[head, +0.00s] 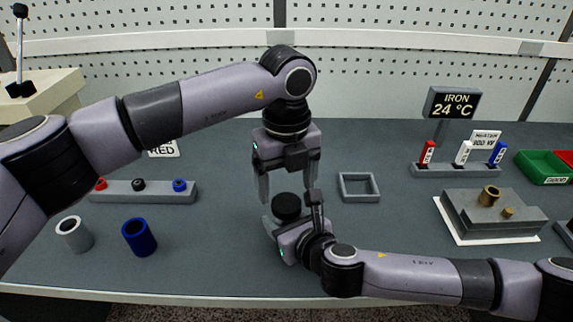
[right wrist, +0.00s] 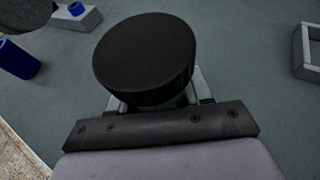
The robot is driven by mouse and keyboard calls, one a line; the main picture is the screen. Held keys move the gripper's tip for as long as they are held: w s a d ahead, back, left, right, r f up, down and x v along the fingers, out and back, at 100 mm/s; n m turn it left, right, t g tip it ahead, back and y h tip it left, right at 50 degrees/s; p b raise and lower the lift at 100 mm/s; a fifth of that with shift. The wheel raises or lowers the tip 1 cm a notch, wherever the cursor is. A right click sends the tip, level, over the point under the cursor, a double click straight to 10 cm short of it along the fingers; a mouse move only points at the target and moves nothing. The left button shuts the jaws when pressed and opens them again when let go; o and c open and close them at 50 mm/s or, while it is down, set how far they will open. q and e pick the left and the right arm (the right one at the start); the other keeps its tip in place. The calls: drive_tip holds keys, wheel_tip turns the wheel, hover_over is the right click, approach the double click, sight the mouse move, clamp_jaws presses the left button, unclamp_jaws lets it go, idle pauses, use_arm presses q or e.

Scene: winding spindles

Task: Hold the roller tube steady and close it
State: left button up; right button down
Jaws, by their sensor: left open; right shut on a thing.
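A black round cap (head: 286,206) tops the roller tube in my right gripper (head: 291,219). In the right wrist view the cap (right wrist: 146,52) is large and hides most of the tube; only a short dark grey part (right wrist: 160,104) shows below it, between the fingers. I cannot tell whether the cap is fully seated. My right gripper is shut on the tube, above the bench. My left gripper (head: 288,192) points down from above, open, its fingers on either side over the cap. I cannot tell whether they touch it.
A grey tube (head: 74,234) and a blue tube (head: 139,238) stand at front left. Behind them a grey rack (head: 155,196) holds red, black and blue pieces. An empty square frame (head: 359,187) lies right of the grippers. A grey stepped block (head: 490,217) stands at right.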

sight(286, 203)
use_arm(q)
drive_tip(key=shift+f, duration=1.9)
drive_tip(key=c, duration=1.1)
drive_tip(key=shift+m, duration=0.3)
drive_tip(key=shift+m, duration=1.4)
drive_tip(key=o, duration=1.2)
drive_tip(key=shift+c, duration=0.2)
